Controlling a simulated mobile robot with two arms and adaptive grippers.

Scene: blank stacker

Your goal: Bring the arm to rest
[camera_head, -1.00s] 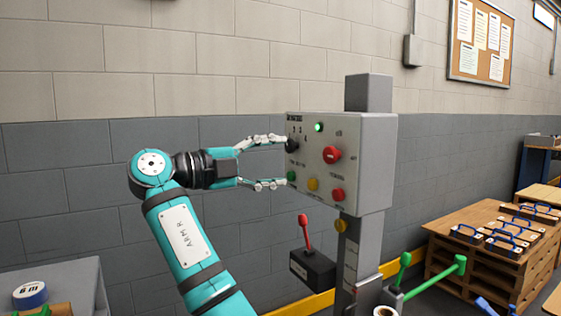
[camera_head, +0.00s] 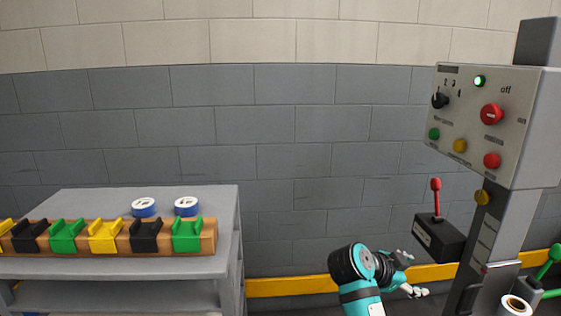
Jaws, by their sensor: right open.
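My right gripper (camera_head: 412,273) is low in the right half of the head view, on my teal arm. Its fingers are open, with nothing between them. It is below and to the left of the grey control panel (camera_head: 468,125) and clear of it. It is also just left of and below the black box (camera_head: 441,239) with the red lever (camera_head: 436,197). My left gripper is not in view.
The panel has a black knob (camera_head: 440,100), a lit green lamp (camera_head: 480,80) and several coloured buttons. At left, a grey shelf unit (camera_head: 228,213) bears two blue tape rolls and a wooden rack (camera_head: 208,237) of coloured holders. A yellow rail (camera_head: 290,287) runs along the wall.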

